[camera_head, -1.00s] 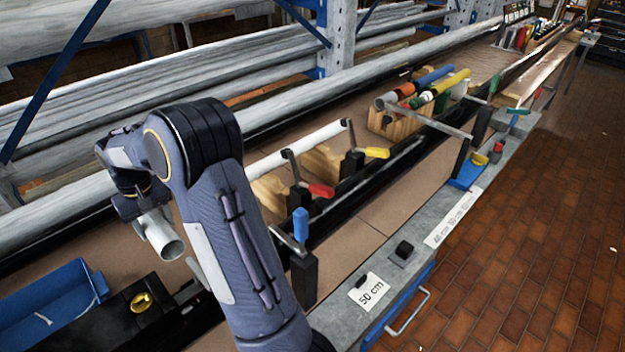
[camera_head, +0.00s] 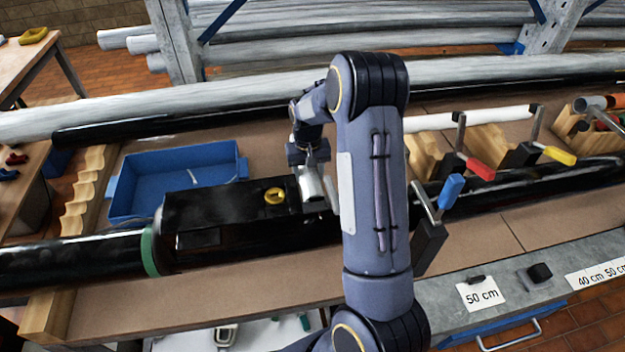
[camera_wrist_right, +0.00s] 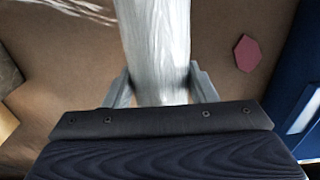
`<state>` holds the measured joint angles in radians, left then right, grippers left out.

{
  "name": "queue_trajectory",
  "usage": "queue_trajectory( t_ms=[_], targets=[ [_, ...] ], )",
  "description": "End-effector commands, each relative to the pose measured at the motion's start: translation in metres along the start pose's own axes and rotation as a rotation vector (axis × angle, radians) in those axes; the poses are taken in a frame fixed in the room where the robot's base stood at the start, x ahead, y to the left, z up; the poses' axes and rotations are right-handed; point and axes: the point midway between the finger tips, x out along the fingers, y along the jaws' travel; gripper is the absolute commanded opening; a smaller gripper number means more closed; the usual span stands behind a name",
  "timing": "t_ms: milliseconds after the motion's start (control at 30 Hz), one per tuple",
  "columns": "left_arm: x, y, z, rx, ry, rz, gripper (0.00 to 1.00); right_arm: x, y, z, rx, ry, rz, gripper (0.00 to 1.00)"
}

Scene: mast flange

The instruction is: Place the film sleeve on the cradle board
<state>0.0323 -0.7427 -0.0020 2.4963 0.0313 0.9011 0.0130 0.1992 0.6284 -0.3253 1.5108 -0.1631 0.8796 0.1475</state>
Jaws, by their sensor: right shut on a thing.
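The film sleeve, a pale silvery tube (camera_head: 310,186), is held by my right gripper (camera_head: 308,160) above the bench, beside the black box section. In the right wrist view the sleeve (camera_wrist_right: 155,45) runs up between the two fingers of the gripper (camera_wrist_right: 160,90), one on each side. The arm hides part of the area to the right of the sleeve. A wooden board with scalloped notches (camera_head: 82,190), which looks like the cradle board, lies at the left, next to the blue tray. My left gripper is not in view.
A blue tray (camera_head: 112,190) stands behind the black box (camera_head: 250,230), which carries a yellow ring (camera_head: 274,196). A long black pipe (camera_head: 70,258) with a green band runs along the bench. Clamps with red (camera_head: 481,169) and yellow handles stand at the right.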

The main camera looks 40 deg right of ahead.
Motion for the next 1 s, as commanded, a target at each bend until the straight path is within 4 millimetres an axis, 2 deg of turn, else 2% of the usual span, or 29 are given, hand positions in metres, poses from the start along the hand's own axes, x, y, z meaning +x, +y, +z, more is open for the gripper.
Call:
queue_trajectory(
  t_ms=[167, 367, 700, 733, 900, 1000],
  targets=[
    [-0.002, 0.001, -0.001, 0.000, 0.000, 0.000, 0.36, 0.014, 0.000, 0.000, 0.000, -0.001, 0.000, 0.29],
    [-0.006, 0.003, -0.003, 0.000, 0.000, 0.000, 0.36, 0.040, 0.000, 0.001, 0.000, -0.001, 0.000, 0.29],
    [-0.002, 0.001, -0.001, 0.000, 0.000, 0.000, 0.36, 0.046, 0.000, 0.000, 0.000, 0.001, -0.001, 0.29],
    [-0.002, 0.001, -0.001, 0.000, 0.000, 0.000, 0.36, 0.045, 0.000, 0.000, 0.000, 0.001, -0.001, 0.53],
    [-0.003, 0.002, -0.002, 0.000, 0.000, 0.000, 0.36, 0.044, 0.000, 0.000, 0.000, 0.001, -0.001, 0.73],
    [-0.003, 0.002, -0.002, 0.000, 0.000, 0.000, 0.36, 0.044, 0.000, 0.000, 0.000, 0.001, -0.001, 0.73]
  ],
)
